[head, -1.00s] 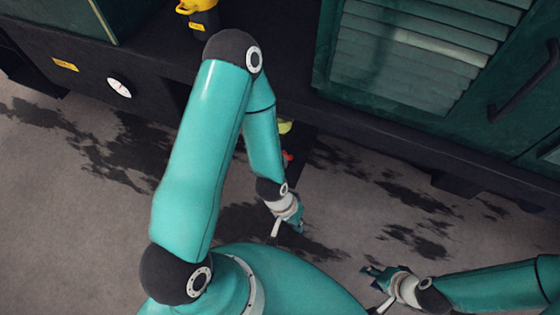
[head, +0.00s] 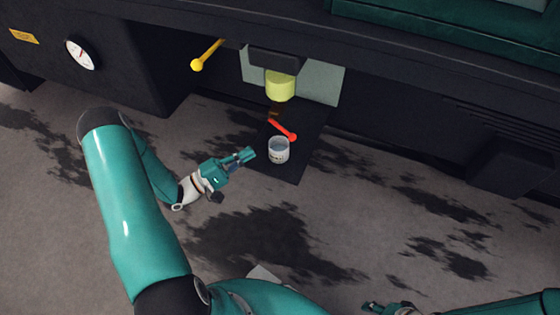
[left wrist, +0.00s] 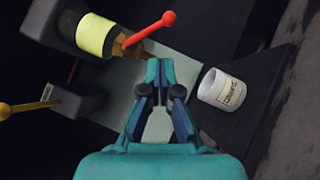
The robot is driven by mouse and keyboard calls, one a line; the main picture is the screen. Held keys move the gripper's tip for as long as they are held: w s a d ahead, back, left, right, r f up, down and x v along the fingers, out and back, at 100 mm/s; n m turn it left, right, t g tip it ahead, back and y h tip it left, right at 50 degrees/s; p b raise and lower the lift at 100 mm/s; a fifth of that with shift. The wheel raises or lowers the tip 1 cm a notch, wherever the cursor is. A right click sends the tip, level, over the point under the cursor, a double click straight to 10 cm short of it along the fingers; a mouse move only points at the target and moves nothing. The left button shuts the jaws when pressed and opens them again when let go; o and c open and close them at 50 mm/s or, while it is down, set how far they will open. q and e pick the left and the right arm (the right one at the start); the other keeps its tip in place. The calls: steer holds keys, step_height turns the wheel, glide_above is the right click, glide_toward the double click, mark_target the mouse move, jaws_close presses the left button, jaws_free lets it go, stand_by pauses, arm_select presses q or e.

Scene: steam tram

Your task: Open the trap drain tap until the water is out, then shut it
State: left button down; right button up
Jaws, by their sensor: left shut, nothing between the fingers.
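The trap shows as a yellow-green bowl (head: 280,86) under a dark housing; it also shows in the left wrist view (left wrist: 96,35). Below it is a brass-coloured drain tap (head: 273,112) with a red lever (head: 283,130). In the wrist view the red lever (left wrist: 152,29) slants out from the brass part. A small marked cup (head: 279,150) stands upright below the lever; its contents are unclear. My left gripper (head: 249,154) is shut and empty, left of the cup and apart from lever and cup. My right gripper (head: 372,307) is at the bottom edge, partly cut off.
The cup stands on a dark plate (head: 292,172). A yellow lever (head: 205,56) sticks out to the left of the trap. A round gauge (head: 81,53) is on the dark side box. The ground in front has dark patches and is otherwise clear.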

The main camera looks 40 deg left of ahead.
mark_target(282, 129)
arm_select(q)
steer(key=w+d+r+y+b, duration=0.1)
steer(key=w+d+b, duration=0.2)
steer(key=w+d, duration=0.2)
steer(key=w, duration=0.3)
steer(key=shift+n+t+b, duration=0.3)
steer(key=shift+b, duration=0.05)
arm_select(e)
step_height(282, 129, down, 5)
steer(key=shift+f, duration=0.1)
